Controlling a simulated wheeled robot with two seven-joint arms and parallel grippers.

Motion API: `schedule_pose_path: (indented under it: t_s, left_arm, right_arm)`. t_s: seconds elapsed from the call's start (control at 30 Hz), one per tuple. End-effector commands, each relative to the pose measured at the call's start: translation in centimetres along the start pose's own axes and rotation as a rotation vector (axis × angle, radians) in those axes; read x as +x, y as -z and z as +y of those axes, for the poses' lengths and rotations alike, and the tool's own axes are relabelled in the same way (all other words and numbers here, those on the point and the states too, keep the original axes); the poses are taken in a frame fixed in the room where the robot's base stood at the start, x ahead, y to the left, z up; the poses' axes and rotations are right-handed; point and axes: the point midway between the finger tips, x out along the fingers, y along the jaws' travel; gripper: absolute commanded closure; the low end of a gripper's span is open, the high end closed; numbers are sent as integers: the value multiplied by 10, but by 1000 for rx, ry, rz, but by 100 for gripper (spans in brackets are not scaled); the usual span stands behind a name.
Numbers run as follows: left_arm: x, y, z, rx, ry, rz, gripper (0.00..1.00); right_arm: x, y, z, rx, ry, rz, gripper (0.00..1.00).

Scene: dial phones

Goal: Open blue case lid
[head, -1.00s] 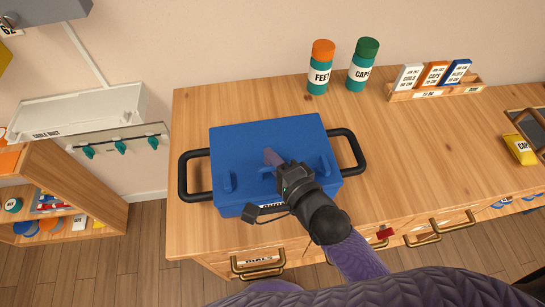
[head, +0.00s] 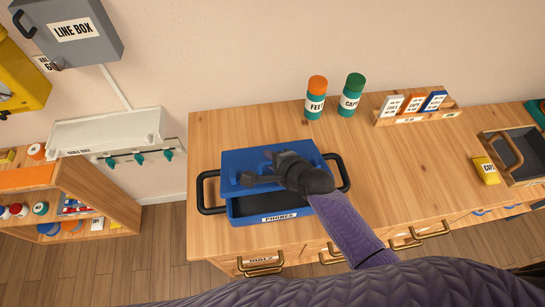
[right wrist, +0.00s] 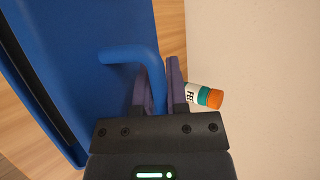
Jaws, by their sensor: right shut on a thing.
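The blue case (head: 243,208), labelled PHONES, sits on the wooden counter between black side handles. Its blue lid (head: 234,160) is tilted up at the front, and a dark gap shows the inside. My right gripper (head: 270,167) is over the lid in the head view, its arm hiding the case's right part. In the right wrist view the purple fingers (right wrist: 157,88) are shut on a bent blue handle (right wrist: 125,54) of the lid. The case's contents are hard to make out. My left gripper is not in view.
Two teal bottles, FEE (head: 315,97) with an orange cap and CAPS (head: 351,95) with a green cap, stand behind the case. A card rack (head: 415,117), yellow box (head: 486,171) and dark tray (head: 520,153) are to the right. The counter's middle right is clear.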

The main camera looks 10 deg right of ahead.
Motion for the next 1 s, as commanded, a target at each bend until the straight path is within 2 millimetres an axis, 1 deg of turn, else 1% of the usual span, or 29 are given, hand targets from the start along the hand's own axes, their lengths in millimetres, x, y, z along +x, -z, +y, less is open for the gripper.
schedule_pose_path:
  t_s: [0.03, 0.2, 0.3, 0.47, 0.87, 0.9, 0.93, 1.0]
  left_arm:
    - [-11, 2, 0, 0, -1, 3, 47]
    - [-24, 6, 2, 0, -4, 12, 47]
    - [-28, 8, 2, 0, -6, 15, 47]
    - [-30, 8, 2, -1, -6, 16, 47]
    - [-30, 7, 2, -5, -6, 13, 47]
    - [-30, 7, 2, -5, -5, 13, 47]
    - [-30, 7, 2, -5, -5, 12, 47]
    - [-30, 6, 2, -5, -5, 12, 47]
  right_arm:
    - [-2, -2, -9, 10, -19, 0, 100]
    - [2, 0, -16, 38, -87, 1, 100]
    - [3, 1, -19, 48, -112, 2, 100]
    - [5, 1, -20, 55, -134, 3, 100]
    - [6, 2, -20, 57, -139, 3, 100]
    - [6, 2, -20, 57, -139, 4, 75]
    - [6, 2, -20, 57, -139, 4, 68]
    - [6, 2, -20, 57, -139, 4, 68]
